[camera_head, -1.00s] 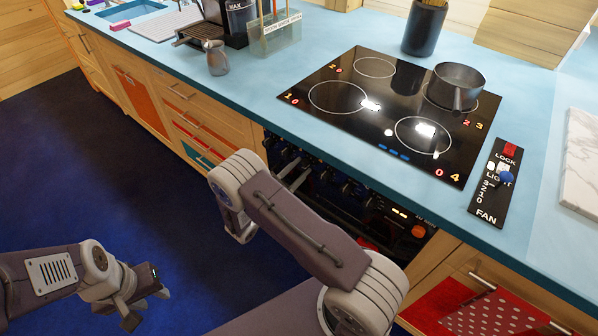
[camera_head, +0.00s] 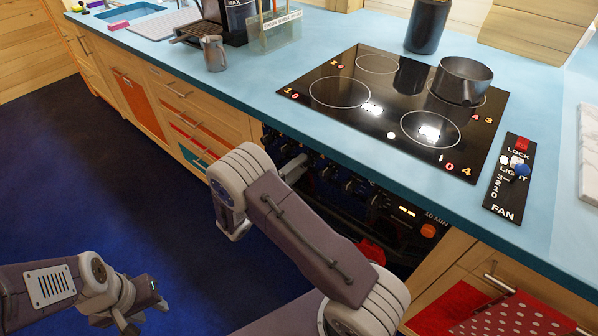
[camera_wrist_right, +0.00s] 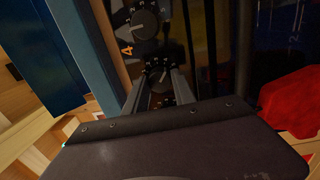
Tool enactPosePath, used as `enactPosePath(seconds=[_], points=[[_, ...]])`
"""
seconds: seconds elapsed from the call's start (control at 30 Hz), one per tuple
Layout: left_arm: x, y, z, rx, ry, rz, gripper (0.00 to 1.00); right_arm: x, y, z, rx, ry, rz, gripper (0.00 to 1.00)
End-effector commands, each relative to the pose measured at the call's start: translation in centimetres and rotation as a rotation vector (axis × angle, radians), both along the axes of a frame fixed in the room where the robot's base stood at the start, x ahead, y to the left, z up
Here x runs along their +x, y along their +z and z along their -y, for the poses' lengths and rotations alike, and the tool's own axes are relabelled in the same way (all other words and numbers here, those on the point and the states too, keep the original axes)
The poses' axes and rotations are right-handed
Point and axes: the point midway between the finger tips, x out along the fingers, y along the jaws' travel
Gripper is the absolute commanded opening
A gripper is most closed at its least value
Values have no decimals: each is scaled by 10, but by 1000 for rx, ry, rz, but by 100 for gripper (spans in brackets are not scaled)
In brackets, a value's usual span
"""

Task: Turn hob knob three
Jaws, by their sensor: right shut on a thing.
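The black hob knob (camera_wrist_right: 160,76) sits between the fingers of my right gripper (camera_wrist_right: 158,84) in the right wrist view, and the gripper is shut on it. Its own number label is hidden there. Another knob (camera_wrist_right: 145,22) shows above it, with an orange 4 (camera_wrist_right: 127,50) nearby. In the head view the knobs (camera_head: 350,185) line the dark oven front, partly behind my right arm, and the right fingertips are hidden. The hob (camera_head: 385,112) display reads 4 beside the orange 3 (camera_head: 488,119). My left gripper (camera_head: 143,312) hangs open and empty at the lower left.
A dark pot (camera_head: 461,80) stands on the back right ring. A fan and light panel (camera_head: 508,178) lies right of the hob. The blue floor (camera_head: 100,190) at left is clear.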

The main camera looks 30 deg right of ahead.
Motion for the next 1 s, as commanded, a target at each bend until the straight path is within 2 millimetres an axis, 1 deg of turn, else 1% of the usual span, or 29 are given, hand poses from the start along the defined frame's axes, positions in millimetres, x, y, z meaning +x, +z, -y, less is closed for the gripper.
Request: enactPosePath(seconds=[0.03, 0.27, 0.6, 0.8, 1.0], points=[[0, -10, 0, 0, 0, 0, 36, 0, -6, 0, 18, -1, 38, 0], [0, -37, 0, 0, 0, 0, 36, 0, -8, 0, 102, -1, 241, 0], [0, -86, 0, 0, 0, 0, 36, 0, -9, 0, 222, -1, 529, 0], [0, -112, 0, 0, 0, 0, 36, 0, -8, 0, 278, -2, 664, 0], [0, -130, 0, 0, 0, 0, 36, 0, -6, 0, 318, -2, 760, 0]])
